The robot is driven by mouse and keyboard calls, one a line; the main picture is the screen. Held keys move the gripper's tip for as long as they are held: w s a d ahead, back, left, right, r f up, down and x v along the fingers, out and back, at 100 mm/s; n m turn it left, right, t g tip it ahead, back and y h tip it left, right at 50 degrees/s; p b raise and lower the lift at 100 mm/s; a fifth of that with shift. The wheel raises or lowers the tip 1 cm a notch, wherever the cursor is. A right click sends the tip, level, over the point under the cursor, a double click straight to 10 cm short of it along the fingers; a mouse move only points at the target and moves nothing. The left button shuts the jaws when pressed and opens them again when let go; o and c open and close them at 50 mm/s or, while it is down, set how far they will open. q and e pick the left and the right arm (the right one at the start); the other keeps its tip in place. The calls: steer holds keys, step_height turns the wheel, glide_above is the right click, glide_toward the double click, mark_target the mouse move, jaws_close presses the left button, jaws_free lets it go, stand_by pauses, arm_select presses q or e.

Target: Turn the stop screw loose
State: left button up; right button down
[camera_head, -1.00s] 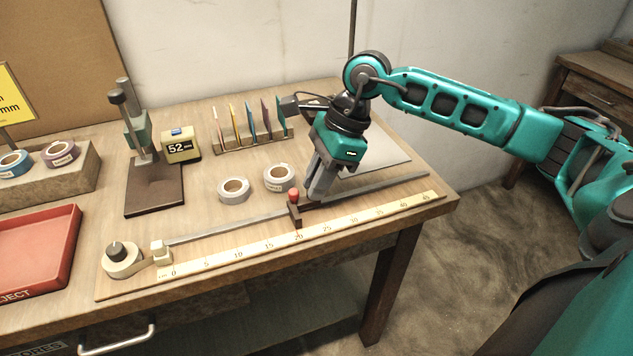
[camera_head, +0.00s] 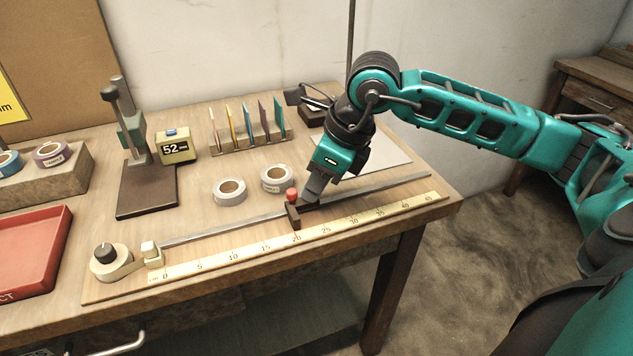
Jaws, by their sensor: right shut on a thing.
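The dark brown stop (camera_head: 294,216) sits across the metal rail, close to the 20 mark of the scale. A red knob (camera_head: 292,195) stands up at its left end and shows clear of my fingers. My right gripper (camera_head: 310,199) points down just right of the red knob. Its grey fingers are shut at the dark part on the right side of the stop. What lies between the fingertips is hidden, so I cannot make out the screw itself. My left gripper is not in view.
The metal rail (camera_head: 225,227) and cream scale (camera_head: 210,260) run along the table front. Two tape rolls (camera_head: 229,191) (camera_head: 276,179) stand behind the rail.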

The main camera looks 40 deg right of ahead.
stand_by(0.4)
steer(key=c, duration=1.1)
jaws_free()
steer(key=p+v, duration=0.1)
steer(key=v, duration=1.2)
steer(key=shift+p, duration=0.4)
